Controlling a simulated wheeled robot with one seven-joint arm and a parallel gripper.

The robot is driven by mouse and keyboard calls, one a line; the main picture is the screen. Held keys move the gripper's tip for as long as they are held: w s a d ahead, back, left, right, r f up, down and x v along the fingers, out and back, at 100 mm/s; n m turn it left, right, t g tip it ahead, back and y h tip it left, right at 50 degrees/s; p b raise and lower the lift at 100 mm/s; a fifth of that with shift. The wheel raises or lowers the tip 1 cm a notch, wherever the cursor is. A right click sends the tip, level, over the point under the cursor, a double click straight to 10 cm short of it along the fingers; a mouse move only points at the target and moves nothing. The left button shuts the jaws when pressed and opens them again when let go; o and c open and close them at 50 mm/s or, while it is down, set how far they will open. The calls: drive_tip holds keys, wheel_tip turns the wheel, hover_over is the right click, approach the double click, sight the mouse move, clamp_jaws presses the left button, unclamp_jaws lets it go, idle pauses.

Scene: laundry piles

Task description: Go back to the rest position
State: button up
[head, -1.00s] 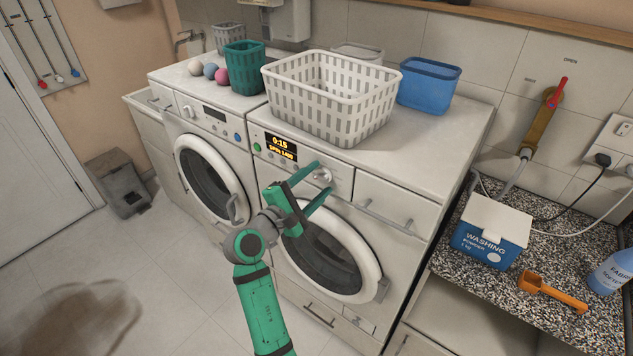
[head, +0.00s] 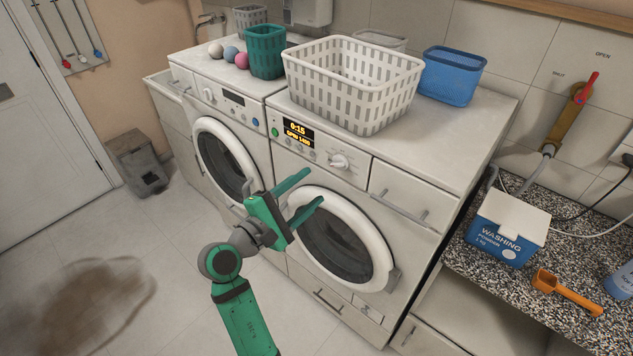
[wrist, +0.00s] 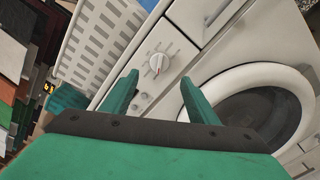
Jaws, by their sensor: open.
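My gripper (head: 306,196) is green, open and empty. In the head view it is in front of the right washing machine (head: 408,222), left of and above its round door (head: 345,238), apart from the dial (head: 340,161). In the wrist view the two fingers of my gripper (wrist: 160,98) are spread. The dial (wrist: 158,63) shows beyond them and the round door (wrist: 255,110) is to the right. The machine's display (head: 298,133) is lit and reads 0:15.
A white basket (head: 350,95), a teal basket (head: 266,50) and a blue tub (head: 450,75) stand on the machines. A washing powder box (head: 506,228) and an orange scoop (head: 567,291) are on the speckled counter (head: 480,270). The floor (head: 150,230) at left is mostly clear.

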drive_tip(key=shift+s+a, duration=0.25)
idle(0.3)
drive_tip(key=s+f+t+y, duration=0.1)
drive_tip(key=s+f+y, duration=0.2)
drive_tip(key=f, duration=0.5)
drive_tip(key=s+f+y, duration=0.3)
drive_tip(key=f, duration=0.6)
drive_tip(key=s+a+f+m+y, duration=0.1)
drive_tip(key=s+f+m+y, duration=0.25)
drive_tip(key=s+f, duration=0.7)
drive_tip(key=s+m+y, duration=0.3)
drive_tip(key=s+m, duration=0.2)
drive_tip(key=s, duration=0.9)
drive_tip(key=s+d+r+m, duration=0.1)
drive_tip(key=s+r+m, duration=0.2)
drive_tip(key=s, duration=0.3)
drive_tip(key=s+d+r+m, duration=0.2)
drive_tip(key=s+r+m, duration=0.2)
drive_tip(key=s, duration=0.2)
drive_tip(key=shift+s+d+r+t+h, duration=0.3)
drive_tip(key=shift+s+r+t+h, duration=0.05)
drive_tip(key=shift+s+t, duration=0.05)
